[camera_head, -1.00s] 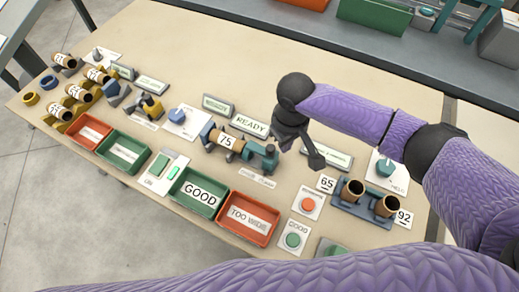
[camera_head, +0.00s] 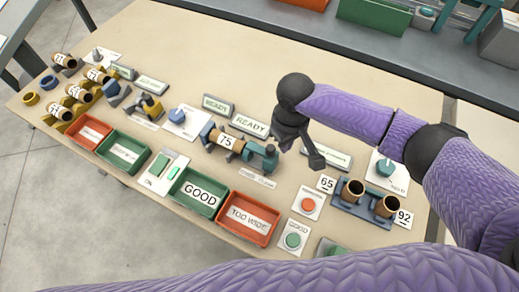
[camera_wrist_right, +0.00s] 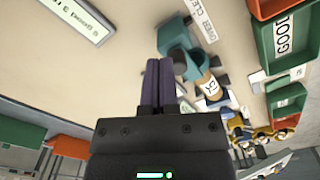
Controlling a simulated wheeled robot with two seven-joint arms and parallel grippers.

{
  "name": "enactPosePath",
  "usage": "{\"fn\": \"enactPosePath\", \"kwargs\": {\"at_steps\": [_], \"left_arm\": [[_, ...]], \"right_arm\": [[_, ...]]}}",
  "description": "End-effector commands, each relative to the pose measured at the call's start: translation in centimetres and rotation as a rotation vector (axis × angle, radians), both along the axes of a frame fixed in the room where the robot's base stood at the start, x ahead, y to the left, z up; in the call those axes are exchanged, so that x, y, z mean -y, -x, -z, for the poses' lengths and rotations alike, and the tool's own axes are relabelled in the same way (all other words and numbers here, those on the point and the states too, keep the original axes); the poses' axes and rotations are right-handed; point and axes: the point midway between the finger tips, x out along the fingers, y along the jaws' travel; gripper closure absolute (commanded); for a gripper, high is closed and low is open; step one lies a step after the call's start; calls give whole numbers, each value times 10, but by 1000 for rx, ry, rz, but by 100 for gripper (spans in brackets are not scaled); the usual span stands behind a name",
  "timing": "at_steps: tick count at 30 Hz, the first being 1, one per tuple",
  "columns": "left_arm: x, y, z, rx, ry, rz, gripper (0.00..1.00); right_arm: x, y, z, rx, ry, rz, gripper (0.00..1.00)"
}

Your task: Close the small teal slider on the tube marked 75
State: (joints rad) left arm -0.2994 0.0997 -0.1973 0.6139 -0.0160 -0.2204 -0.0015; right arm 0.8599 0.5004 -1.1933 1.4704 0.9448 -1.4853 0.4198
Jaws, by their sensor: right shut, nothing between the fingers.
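The tube marked 75 (camera_head: 228,142) is brown and lies on its side in a small fixture, between a blue-grey block on its left and the teal slider (camera_head: 262,156) on its right. In the right wrist view the tube (camera_wrist_right: 209,87) and the teal part (camera_wrist_right: 177,38) show just right of my fingers. My right gripper (camera_head: 317,160) is shut and empty, above the table to the right of the teal slider. It also shows in the right wrist view (camera_wrist_right: 158,65), with its fingers together. I cannot tell whether the slider touches the tube. My left gripper is out of view.
A green tray marked GOOD (camera_head: 198,205) and a red tray (camera_head: 239,230) stand in front of the fixture. A rack (camera_head: 352,212) with two upright tubes, near labels 65 and 92, is at right. The table behind the signs is clear.

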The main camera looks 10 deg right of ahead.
Motion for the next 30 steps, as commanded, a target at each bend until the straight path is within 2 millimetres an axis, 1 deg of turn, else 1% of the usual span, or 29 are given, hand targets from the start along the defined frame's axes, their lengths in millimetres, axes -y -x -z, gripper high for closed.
{"fn": "enactPosePath", "kwargs": {"at_steps": [7, 11, 20, 30], "left_arm": [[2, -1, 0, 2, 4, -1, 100], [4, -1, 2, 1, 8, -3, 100], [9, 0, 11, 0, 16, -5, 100], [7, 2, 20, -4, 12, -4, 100]], "right_arm": [[0, 0, 0, 0, 0, 0, 100], [0, 0, 4, 0, 0, 0, 100], [0, 0, 21, -2, -1, -1, 100], [0, 0, 40, -1, 0, 1, 100]]}}
